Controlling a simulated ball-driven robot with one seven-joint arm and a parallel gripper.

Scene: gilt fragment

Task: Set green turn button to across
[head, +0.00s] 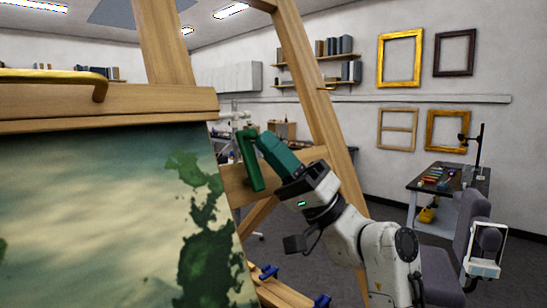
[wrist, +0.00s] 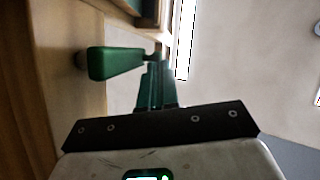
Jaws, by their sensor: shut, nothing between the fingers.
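The green turn button (head: 251,165) is a long bar on the wooden easel, beside the painting's right edge. In the head view it stands nearly upright, tilted slightly. In the wrist view the green turn button (wrist: 116,63) lies left of the fingers, near a wooden board. My gripper (head: 263,140) has teal fingers, shut and empty, just right of the button's upper part. It also shows in the wrist view (wrist: 156,68), close to the button's right end. I cannot tell whether the fingers touch the button.
The green-stained painting (head: 90,220) fills the lower left. The easel's wooden leg (head: 312,75) rises behind my gripper. Blue fittings (head: 268,272) sit on the lower wood. A bench (head: 450,180) and a grey chair (head: 470,235) stand at right. Grey floor shows between them and the easel.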

